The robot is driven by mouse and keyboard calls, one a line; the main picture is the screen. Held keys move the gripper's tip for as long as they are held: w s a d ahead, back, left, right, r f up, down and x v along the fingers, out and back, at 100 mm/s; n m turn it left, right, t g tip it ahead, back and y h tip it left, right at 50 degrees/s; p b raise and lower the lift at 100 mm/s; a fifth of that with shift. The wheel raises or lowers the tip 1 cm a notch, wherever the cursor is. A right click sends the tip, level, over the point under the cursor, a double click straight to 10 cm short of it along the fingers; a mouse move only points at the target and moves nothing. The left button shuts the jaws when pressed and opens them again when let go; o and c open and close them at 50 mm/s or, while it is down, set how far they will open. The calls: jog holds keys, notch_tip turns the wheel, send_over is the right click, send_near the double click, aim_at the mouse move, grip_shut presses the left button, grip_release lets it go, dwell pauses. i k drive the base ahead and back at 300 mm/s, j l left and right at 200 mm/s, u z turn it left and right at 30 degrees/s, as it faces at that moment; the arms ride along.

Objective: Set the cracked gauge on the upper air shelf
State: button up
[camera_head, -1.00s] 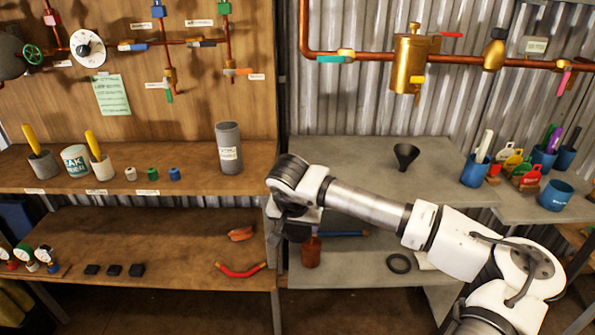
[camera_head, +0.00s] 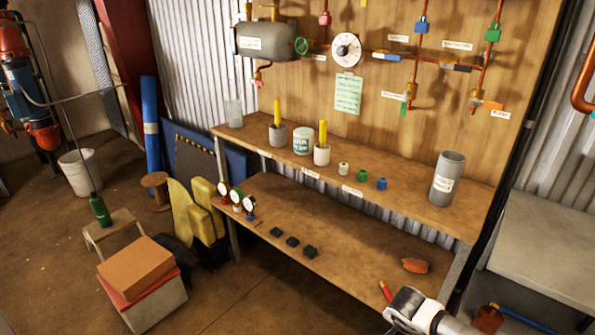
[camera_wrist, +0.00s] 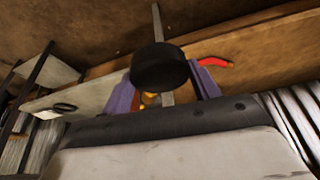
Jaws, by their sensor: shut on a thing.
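My gripper (camera_wrist: 164,94) shows in the wrist view, its two purple fingers shut on a round black thing (camera_wrist: 160,66) with a bit of brass below it. It looks like a gauge seen from behind or the side; its face and any crack are hidden. In the head view only part of my arm shows at the bottom edge, and the gripper is out of sight. The upper wooden shelf (camera_head: 405,197) runs below the pipe board, with the lower shelf (camera_head: 345,250) under it. Several small gauges (camera_head: 236,200) stand at the lower shelf's left end.
The upper shelf holds a glass jar (camera_head: 234,112), cups with yellow handles (camera_head: 321,150), small fittings (camera_head: 362,176) and a grey cylinder (camera_head: 447,178). Bare wood lies between fittings and cylinder. Black blocks (camera_head: 292,241) and an orange piece (camera_head: 415,265) lie below. Boxes (camera_head: 140,270) stand on the floor.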

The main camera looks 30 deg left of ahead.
aim_at(337, 151)
jog(key=l+u, duration=0.1)
jog(key=u, duration=1)
jog(key=l, duration=0.9)
jog(key=k+l, duration=0.1)
jog(key=l, duration=0.8)
jog(key=i+u, duration=0.05)
